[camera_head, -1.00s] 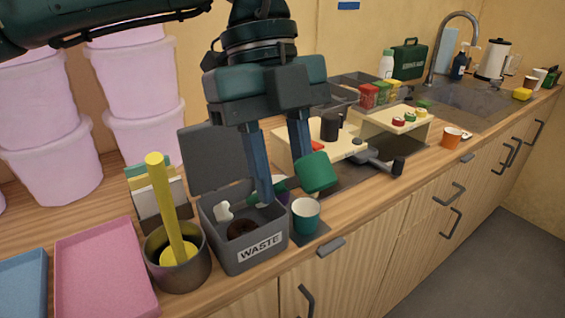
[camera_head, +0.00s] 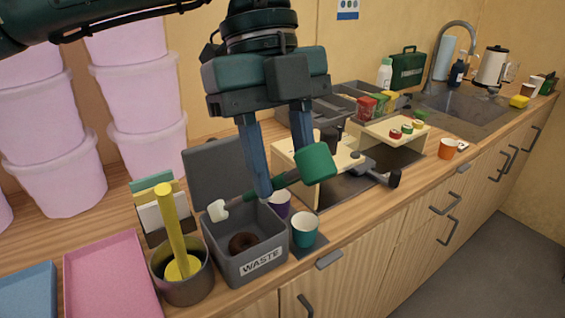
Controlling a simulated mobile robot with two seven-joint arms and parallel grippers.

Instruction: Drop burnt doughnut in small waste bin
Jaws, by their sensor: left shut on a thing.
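The burnt doughnut (camera_head: 243,242), a dark brown ring, lies inside the small grey waste bin (camera_head: 262,264), which has a "WASTE" label and its lid (camera_head: 218,170) standing open behind. My left gripper (camera_head: 285,174) is above the bin's back right side. It is shut on a green tool (camera_head: 315,162) with a thick green end at the right and a pale white end (camera_head: 217,210) over the bin's left part. The tool is apart from the doughnut. The fingers hide part of the tool. My right gripper is not in view.
A dark pot (camera_head: 182,275) with a yellow stick stands left of the bin, near a pink tray (camera_head: 112,282). A teal cup (camera_head: 304,229) and a purple cup (camera_head: 279,203) stand close on the right. Pink tubs (camera_head: 145,110) are stacked behind at left.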

